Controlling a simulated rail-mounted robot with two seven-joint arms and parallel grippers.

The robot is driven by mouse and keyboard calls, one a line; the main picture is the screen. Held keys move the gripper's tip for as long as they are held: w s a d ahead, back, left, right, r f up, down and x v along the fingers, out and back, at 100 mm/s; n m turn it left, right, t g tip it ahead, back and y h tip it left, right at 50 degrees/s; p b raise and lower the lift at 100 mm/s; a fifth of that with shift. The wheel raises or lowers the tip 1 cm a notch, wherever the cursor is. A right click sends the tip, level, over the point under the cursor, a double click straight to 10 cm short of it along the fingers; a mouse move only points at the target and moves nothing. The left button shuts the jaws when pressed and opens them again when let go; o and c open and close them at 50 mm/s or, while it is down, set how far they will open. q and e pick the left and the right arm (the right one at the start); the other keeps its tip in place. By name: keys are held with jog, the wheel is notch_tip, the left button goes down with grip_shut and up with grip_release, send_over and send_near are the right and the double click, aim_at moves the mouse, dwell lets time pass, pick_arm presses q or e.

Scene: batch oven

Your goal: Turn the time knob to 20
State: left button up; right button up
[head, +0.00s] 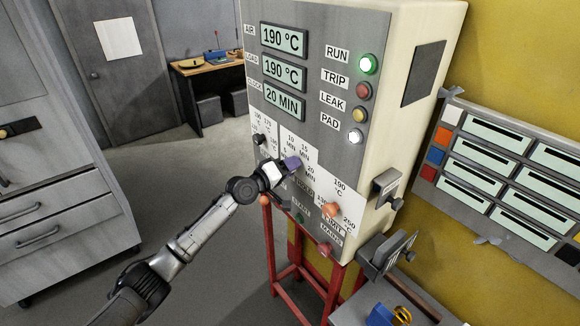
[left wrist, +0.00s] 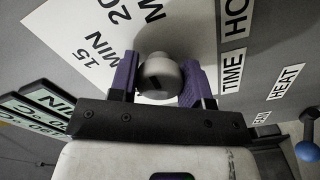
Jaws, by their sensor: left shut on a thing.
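The time knob (left wrist: 158,76) is a grey round knob with a dark mark on its face, beside the TIME label (left wrist: 231,72) in the left wrist view. My left gripper (head: 291,164) is at the control panel (head: 318,112), its purple fingers on either side of the knob and shut on it. In the head view the gripper hides the knob. The minute scale shows 10, 15 and 20 MIN marks around it. The lowest display (head: 284,103) reads 20 MIN. My right gripper is not in view.
Two displays above (head: 284,40) read 190 °C. The RUN lamp (head: 369,64) glows green and the PAD lamp (head: 356,137) white. An orange knob (head: 331,210) sits to the right of the gripper. A card rack (head: 505,170) hangs on the yellow wall.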

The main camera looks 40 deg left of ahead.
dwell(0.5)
pick_arm(q)
jog(key=o, duration=0.9)
jog(key=shift+s, duration=0.1)
jog(key=b+v, duration=0.2)
jog(key=v, duration=1.1)
jog(key=shift+s+a, duration=0.1)
jog(key=shift+s, duration=0.2)
